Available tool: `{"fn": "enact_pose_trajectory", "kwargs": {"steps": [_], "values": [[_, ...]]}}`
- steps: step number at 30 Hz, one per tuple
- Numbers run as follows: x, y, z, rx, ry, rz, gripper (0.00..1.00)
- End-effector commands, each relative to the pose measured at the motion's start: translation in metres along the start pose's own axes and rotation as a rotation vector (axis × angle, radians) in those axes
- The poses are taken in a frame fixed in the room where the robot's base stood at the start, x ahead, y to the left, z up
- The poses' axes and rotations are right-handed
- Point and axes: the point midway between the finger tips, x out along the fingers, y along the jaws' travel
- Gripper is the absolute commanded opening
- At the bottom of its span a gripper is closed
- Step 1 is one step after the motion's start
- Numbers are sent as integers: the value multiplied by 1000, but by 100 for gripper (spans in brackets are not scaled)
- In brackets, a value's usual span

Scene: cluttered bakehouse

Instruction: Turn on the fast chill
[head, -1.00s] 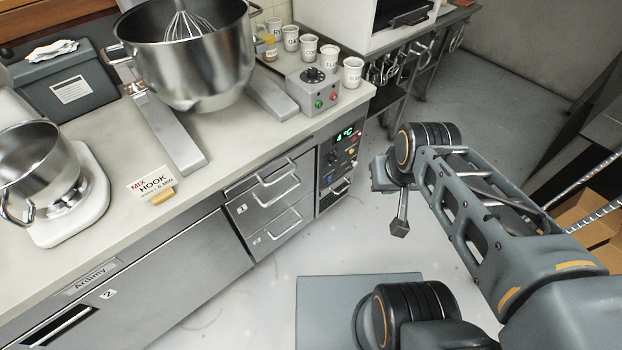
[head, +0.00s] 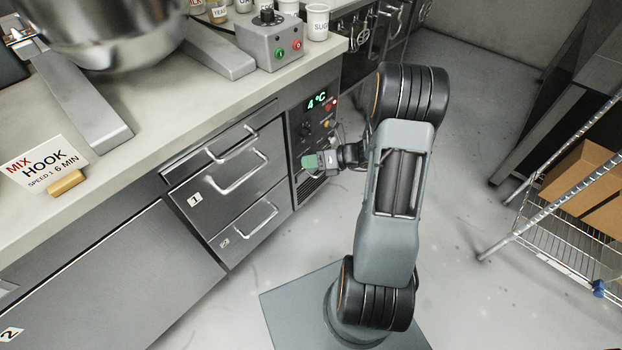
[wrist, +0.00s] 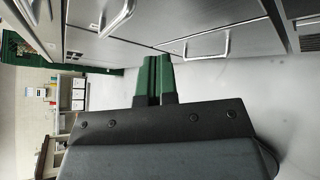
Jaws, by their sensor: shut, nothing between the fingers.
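The chiller's control panel (head: 317,122) is at the right end of the counter front in the head view, with a green "4 °C" display (head: 316,99), a red light and small knobs and buttons below it. The fast chill control cannot be singled out, as the panel's markings are too small to read. My gripper (head: 311,161) is just in front of the panel's lower part, partly covering it. In the wrist view my gripper's green fingers (wrist: 155,78) are shut together and empty, facing drawer fronts and floor. Contact with the panel cannot be told.
Drawers with bar handles (head: 238,170) are left of the panel. A grey control box (head: 270,45) with green and red buttons stands on the counter above, beside cups and a mixer bowl (head: 105,30). A wire rack (head: 560,225) with cardboard boxes is on the right.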

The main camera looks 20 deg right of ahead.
Motion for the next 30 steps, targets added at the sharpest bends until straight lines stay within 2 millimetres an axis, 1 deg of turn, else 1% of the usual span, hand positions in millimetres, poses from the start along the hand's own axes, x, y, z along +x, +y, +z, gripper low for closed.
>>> {"fn": "enact_pose_trajectory", "kwargs": {"steps": [1, 2, 3, 6, 9, 12, 15, 17, 20, 30], "values": [[3, -44, -22, 157, -95, -17, 0], [1, -62, -28, 243, -152, -23, 0], [-2, -84, -35, 350, -225, -31, 0], [-11, -131, -54, 567, -384, -40, 0], [-19, -165, -71, 722, -507, -40, 0], [-26, -186, -83, 819, -590, -37, 0], [-27, -198, -88, 870, -634, -35, 0], [-24, -203, -87, 885, -647, -33, 0], [-14, -208, -82, 890, -652, -32, 0], [39, -226, -49, 887, -649, -32, 0]]}}
